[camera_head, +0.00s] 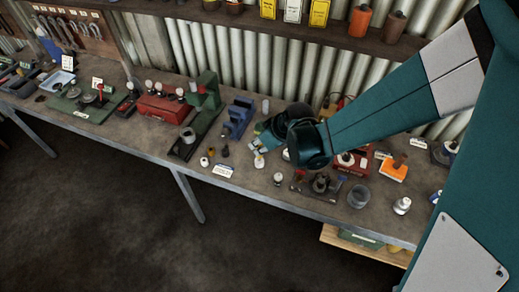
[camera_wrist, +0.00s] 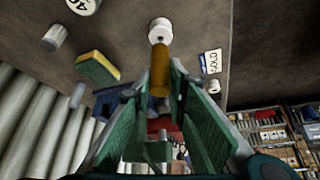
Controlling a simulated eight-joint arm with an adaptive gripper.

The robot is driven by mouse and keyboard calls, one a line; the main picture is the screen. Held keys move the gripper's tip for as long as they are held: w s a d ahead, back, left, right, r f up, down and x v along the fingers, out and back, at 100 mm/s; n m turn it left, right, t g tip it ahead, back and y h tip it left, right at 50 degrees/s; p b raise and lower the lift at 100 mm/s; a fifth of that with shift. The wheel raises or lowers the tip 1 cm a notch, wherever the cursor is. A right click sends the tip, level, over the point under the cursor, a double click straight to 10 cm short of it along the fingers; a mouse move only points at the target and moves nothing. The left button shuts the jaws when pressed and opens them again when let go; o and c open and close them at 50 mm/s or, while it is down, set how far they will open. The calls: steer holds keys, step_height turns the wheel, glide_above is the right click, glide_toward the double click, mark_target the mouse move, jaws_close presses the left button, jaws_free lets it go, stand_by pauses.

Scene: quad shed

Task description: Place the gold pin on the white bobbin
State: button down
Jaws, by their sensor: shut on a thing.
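In the wrist view the gold pin (camera_wrist: 160,76) is between the green fingertips of my gripper (camera_wrist: 158,88), which is shut on it. The pin points away from the gripper. Its far end lines up with the white bobbin (camera_wrist: 160,26) and overlaps its near edge in the picture. I cannot tell whether the pin and bobbin touch. The bobbin stands on the bench top. In the head view my gripper (camera_head: 265,139) is low over the middle of the bench; the pin cannot be made out there.
In the wrist view a sold card (camera_wrist: 210,62), a small white piece (camera_wrist: 213,87), a yellow-green sponge (camera_wrist: 97,68) and a pale cylinder (camera_wrist: 54,38) lie around. In the head view, a green stand (camera_head: 206,100) and a blue block (camera_head: 238,117) are left of my gripper.

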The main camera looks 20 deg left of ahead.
steer(key=shift+f, duration=1.25)
steer(key=shift+f, duration=0.15)
steer(key=c, duration=2.3)
jaws_free()
steer(key=shift+o, duration=0.2)
steer(key=shift+r, duration=0.25)
steer(key=v, duration=1.2)
steer(key=shift+w, duration=0.1)
